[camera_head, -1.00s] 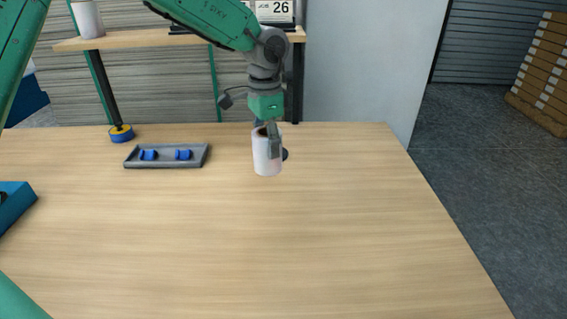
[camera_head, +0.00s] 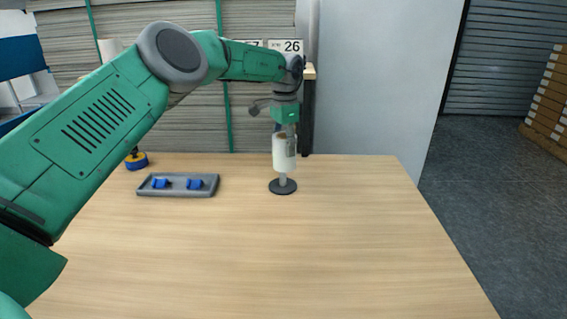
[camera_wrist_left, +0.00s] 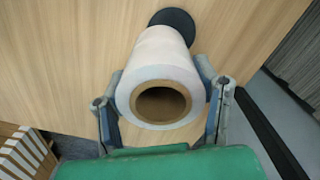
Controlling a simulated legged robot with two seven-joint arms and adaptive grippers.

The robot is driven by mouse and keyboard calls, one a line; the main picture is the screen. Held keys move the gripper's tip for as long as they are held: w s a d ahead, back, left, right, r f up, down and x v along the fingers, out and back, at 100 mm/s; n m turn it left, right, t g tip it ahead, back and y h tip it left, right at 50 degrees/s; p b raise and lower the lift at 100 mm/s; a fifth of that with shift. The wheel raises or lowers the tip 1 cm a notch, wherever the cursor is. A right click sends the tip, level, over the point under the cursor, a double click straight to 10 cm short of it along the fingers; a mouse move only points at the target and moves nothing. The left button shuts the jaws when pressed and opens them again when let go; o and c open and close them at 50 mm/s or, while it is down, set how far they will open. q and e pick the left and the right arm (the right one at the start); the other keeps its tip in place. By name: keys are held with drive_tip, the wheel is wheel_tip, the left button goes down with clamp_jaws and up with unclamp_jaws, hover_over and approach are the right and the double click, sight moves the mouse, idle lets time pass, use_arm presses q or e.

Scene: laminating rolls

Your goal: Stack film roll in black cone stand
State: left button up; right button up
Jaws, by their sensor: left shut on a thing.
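A white film roll (camera_head: 284,158) with a brown core hangs upright at the far middle of the table in the head view. My left gripper (camera_head: 286,136) is shut on it from above. The black cone stand (camera_head: 283,187) has a round dark base on the table and a paler stem directly under the roll. I cannot tell whether the stem tip is inside the core. In the left wrist view, the fingers of my left gripper (camera_wrist_left: 162,82) clasp the roll (camera_wrist_left: 164,52), with the dark base (camera_wrist_left: 174,21) beyond its lower end. My right gripper is not in view.
A grey tray (camera_head: 178,192) with two blue pieces lies left of the stand. A blue and yellow round item (camera_head: 136,161) stands at the back left. A shelf post (camera_head: 307,115) rises behind the arm. The table's front and right (camera_head: 300,260) are clear.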

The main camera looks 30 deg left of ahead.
sight(283, 163)
use_arm(q)
drive_tip(key=shift+w+a+r+p, duration=0.1)
drive_tip(key=shift+w+a+p, duration=0.35)
drive_tip(key=shift+w, duration=0.45)
drive_tip(key=f, duration=0.1)
drive_tip(key=a+f, duration=0.1)
drive_tip(key=shift+a+f+b, duration=0.15)
drive_tip(key=shift+f+b, duration=0.15)
drive_tip(key=shift+f, duration=0.1)
drive_tip(key=f, duration=0.2)
drive_tip(key=d+f, duration=0.1)
drive_tip(key=f, duration=0.1)
drive_tip(key=shift+f, duration=0.2)
drive_tip(key=shift+a, duration=0.15)
